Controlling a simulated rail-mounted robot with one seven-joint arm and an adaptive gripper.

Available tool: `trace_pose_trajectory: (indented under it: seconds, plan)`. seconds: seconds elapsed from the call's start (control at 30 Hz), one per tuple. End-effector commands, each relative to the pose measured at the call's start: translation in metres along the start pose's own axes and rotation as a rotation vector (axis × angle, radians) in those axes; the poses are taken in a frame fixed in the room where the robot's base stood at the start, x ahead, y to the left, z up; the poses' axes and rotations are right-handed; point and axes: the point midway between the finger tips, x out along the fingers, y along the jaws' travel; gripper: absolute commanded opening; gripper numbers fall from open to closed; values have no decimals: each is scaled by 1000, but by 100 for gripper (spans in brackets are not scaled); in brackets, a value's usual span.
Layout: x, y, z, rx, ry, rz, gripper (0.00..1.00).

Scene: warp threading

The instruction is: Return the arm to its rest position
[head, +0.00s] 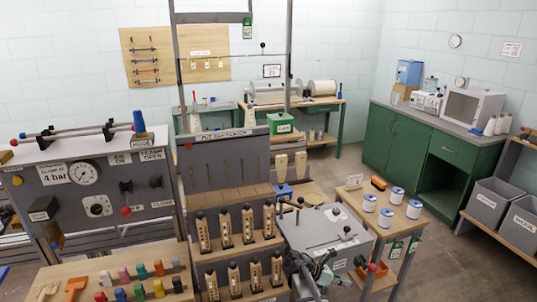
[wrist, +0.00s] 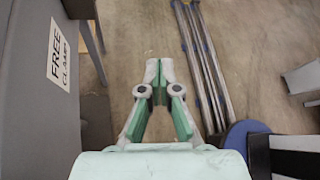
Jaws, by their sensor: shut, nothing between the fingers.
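My gripper (wrist: 159,72) points down in the middle of the wrist view. Its green and grey fingers meet at the tips, with nothing between them. Bare floor shows below and beyond the tips. In the head view, dark and pale parts of my arm show at the bottom centre, in front of the grey bench (head: 325,228); the fingertips are hard to make out there.
A grey panel labelled "FREE CLAMP" (wrist: 60,55) stands close on the left in the wrist view. Metal rails (wrist: 200,65) lie on the right, near a blue round part (wrist: 240,135). A wooden cart (head: 375,225) with white-and-blue spools stands right of the bench.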

Motion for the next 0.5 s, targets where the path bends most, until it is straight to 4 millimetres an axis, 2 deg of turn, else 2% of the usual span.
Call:
trace_pose_trajectory:
  seconds: [0.07,0.17,0.27,0.37,0.5]
  plan:
    - [1,-8,-19,157,72,14,0]
    - [7,-21,-56,365,185,2,0]
    - [15,-45,-106,580,312,-56,0]
    - [22,-77,-161,795,435,-165,0]
    - [27,-135,-239,1072,570,-396,0]
